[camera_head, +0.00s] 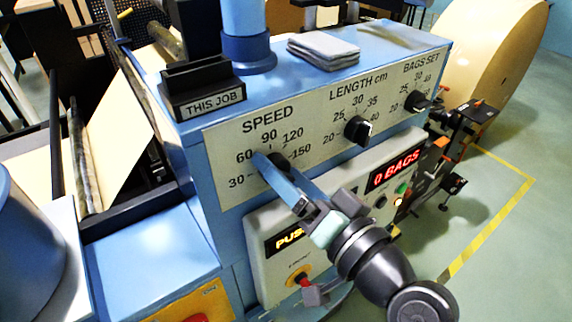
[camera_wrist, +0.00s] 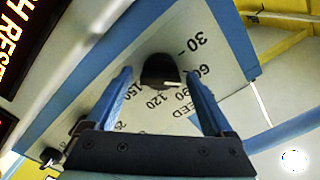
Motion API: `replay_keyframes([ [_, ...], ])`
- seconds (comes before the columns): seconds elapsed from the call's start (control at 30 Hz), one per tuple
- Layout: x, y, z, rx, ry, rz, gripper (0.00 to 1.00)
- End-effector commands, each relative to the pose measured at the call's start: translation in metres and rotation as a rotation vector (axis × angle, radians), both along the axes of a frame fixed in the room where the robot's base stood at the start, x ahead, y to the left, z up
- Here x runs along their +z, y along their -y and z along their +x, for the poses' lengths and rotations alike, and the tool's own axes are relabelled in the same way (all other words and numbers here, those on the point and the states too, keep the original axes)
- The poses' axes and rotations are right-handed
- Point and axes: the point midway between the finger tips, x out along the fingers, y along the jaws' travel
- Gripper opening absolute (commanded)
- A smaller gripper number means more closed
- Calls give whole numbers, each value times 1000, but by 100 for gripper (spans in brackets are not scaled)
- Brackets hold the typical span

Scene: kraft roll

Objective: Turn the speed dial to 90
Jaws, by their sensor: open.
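The black speed dial (camera_head: 283,160) sits on the white panel (camera_head: 226,180) under the word SPEED, with marks 30, 60, 90, 120 and 150 around it. My gripper (camera_head: 272,168) reaches up to it and partly hides it in the head view. In the wrist view, my gripper (camera_wrist: 159,76) is open, and the dial (camera_wrist: 160,68) stands between its two blue fingers with a gap on each side. The dial's white pointer line aims toward the 60 and 90 side; I cannot tell the exact mark.
Right of it are the length dial (camera_head: 358,130) and the bags set dial (camera_head: 417,102). Below is a lower panel with a red 0 BAGS display (camera_head: 395,171) and a red knob (camera_head: 304,281). A THIS JOB holder (camera_head: 203,92) and a folded grey cloth (camera_head: 323,48) are on top.

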Motion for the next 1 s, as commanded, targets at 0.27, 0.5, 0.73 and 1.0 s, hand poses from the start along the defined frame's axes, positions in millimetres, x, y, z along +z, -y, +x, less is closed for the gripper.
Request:
replay_keyframes([
  [0.27,0,-1,1,-1,1,0,84],
  [0.5,0,0,1,-1,1,0,41],
  [0.73,0,0,1,-1,1,0,1],
  [1.0,1,-1,1,0,-18,27,1],
])
